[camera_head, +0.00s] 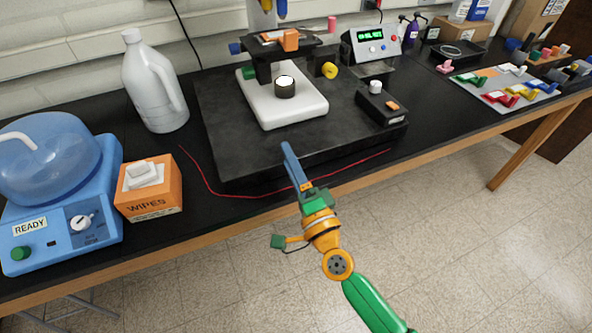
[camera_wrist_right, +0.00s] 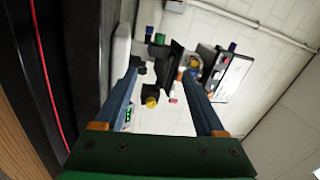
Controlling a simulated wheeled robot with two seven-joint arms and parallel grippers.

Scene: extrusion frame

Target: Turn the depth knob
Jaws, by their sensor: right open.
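A microscope-like instrument with a white base (camera_head: 310,108) stands on a thick black slab (camera_head: 225,150). It has a yellow knob (camera_head: 329,70) on its right side, and blue (camera_head: 235,48) and green (camera_head: 248,73) knobs on its left. No readable label shows which is the depth knob. A black control box (camera_head: 382,107) with a white knob (camera_head: 375,87) sits on the slab's right part. My right gripper (camera_head: 290,152) is in front of the slab, apart from every knob. In the right wrist view its blue fingers (camera_wrist_right: 162,72) are spread and empty, with the yellow knob (camera_wrist_right: 151,101) beyond. My left gripper is out of view.
A red cord (camera_head: 215,193) runs along the bench front. A wipes box (camera_head: 150,205), white jug (camera_head: 155,85) and blue water bath (camera_head: 70,215) stand at left. A display unit (camera_head: 370,45) is behind; coloured parts lie on a mat (camera_head: 490,95) at right. Floor in front is clear.

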